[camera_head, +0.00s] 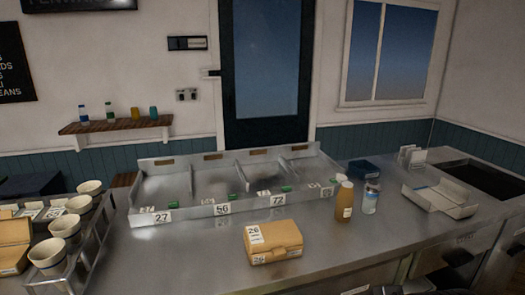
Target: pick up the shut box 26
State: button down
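The box 26 (273,243) is a shut tan carton on the metal counter, just in front of the divided metal tray. It has white labels reading 26 on its lid and front side. It stands upright and apart from the things around it. My gripper does not clearly show in the head view; a dark shape at the bottom edge, right of centre, is too cut off to identify.
The divided metal tray (178,214) has numbered labels. A brown bottle (344,200) and a clear bottle (370,200) stand right of the box. An open white carton (440,199) lies farther right. A rack with several bowls (64,227) is at left. Counter before the box is clear.

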aim_at(260, 258)
jog(key=i+j+u, duration=0.1)
jog(key=j, duration=0.35)
jog(key=i+j+u, duration=0.15)
jog(key=i+j, duration=0.15)
jog(key=j, duration=0.15)
jog(key=i+j+u, duration=0.1)
jog(key=i+j, duration=0.15)
jog(key=j, duration=0.15)
